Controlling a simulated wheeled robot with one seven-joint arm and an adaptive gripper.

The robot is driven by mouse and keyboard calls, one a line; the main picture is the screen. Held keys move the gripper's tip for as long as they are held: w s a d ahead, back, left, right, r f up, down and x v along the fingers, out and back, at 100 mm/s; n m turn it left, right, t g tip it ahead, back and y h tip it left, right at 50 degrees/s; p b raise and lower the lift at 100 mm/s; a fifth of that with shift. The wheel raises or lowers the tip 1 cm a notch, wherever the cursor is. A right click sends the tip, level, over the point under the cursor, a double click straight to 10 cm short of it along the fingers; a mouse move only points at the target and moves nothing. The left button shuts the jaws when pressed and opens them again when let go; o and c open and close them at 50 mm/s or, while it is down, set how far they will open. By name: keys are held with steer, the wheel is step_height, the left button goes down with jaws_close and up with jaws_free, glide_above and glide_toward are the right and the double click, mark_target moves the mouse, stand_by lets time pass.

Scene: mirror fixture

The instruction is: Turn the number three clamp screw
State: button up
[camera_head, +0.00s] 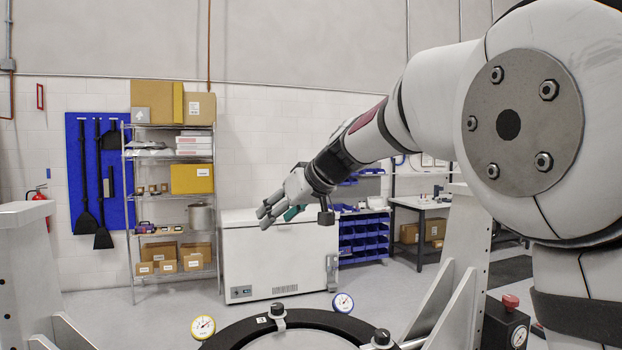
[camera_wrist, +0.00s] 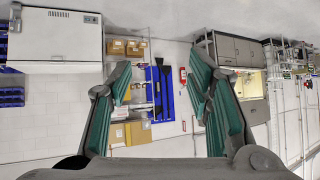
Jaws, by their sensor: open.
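The fixture's black ring (camera_head: 240,333) shows only in part at the bottom of the head view, around a pale disc. A clamp with a dark knob (camera_head: 277,310) stands on its far rim, beside a small white label too small to read surely. A second dark clamp knob (camera_head: 382,337) is at the ring's right.
Two dial gauges, yellow-rimmed (camera_head: 203,327) and blue-rimmed (camera_head: 343,303), stand at the ring's edge. A pale upright frame (camera_head: 455,265) is right, another (camera_head: 28,265) left. A white chest (camera_head: 275,262) and a loaded shelf (camera_head: 172,200) stand behind. The wrist view is upside down.

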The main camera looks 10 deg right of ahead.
steer(key=d+r+m+t+b, duration=0.1)
steer(key=d+r+m+t, duration=0.1)
steer(key=d+r+t, duration=0.4)
steer(key=shift+s+d+r+h, duration=0.15)
steer(key=shift+d+r+h, duration=0.2)
steer(key=shift+r, duration=0.8)
steer(key=shift+d, duration=0.1)
